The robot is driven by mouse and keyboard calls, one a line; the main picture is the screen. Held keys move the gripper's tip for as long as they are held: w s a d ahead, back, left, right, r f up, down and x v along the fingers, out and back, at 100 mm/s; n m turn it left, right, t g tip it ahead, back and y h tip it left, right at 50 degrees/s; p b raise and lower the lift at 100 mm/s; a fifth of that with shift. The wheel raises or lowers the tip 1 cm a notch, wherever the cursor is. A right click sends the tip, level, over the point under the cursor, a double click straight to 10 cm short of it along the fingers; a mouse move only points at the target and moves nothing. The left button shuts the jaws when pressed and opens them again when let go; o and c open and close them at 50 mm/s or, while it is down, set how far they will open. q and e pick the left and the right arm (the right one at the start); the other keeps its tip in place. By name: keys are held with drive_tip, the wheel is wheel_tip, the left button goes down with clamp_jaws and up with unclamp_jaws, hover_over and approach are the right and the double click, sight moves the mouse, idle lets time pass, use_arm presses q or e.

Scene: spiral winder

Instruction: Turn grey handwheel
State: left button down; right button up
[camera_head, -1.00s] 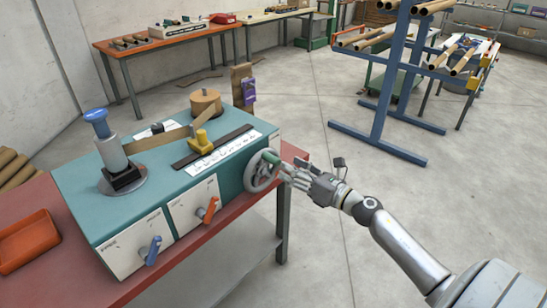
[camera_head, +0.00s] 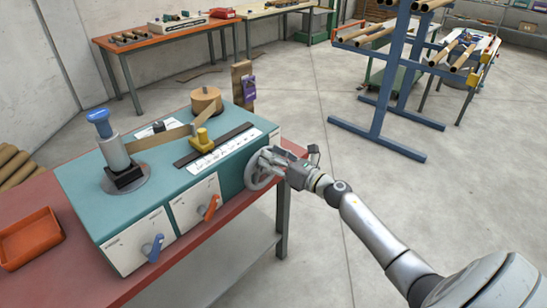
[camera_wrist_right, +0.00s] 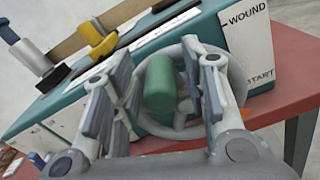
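The grey handwheel (camera_head: 252,181) is on the right end face of the teal winding machine (camera_head: 160,188). It also shows behind the fingers in the right wrist view (camera_wrist_right: 166,129). Its green handle (camera_wrist_right: 160,83) points toward the wrist camera. My right gripper (camera_head: 270,157) is at the wheel, hiding the green handle in the head view. In the wrist view its two fingers stand either side of the handle, open, with a visible gap on both sides. My left gripper is not in view.
The machine stands on a red-topped bench (camera_head: 62,262) with an orange tray (camera_head: 30,238) at the left. An orange lever (camera_head: 211,207) and a blue lever (camera_head: 153,248) are on its front.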

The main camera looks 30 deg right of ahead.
sight(271, 149)
clamp_jaws()
drive_tip(key=d+m, duration=0.2)
drive_tip(key=m, duration=0.1)
drive_tip(key=d+m, duration=0.1)
drive_tip(key=shift+w+f+m+b, duration=0.4)
drive_tip(key=d+f+m+b, duration=0.1)
drive_tip(key=f+m, duration=0.3)
drive_tip(key=m, duration=0.4)
drive_tip(key=w+d+f+m+b, duration=0.1)
drive_tip(key=d+f+m+b, duration=0.1)
drive_tip(key=f+m, duration=0.3)
drive_tip(key=shift+d+m, duration=0.15)
drive_tip(key=shift+m, duration=1.95)
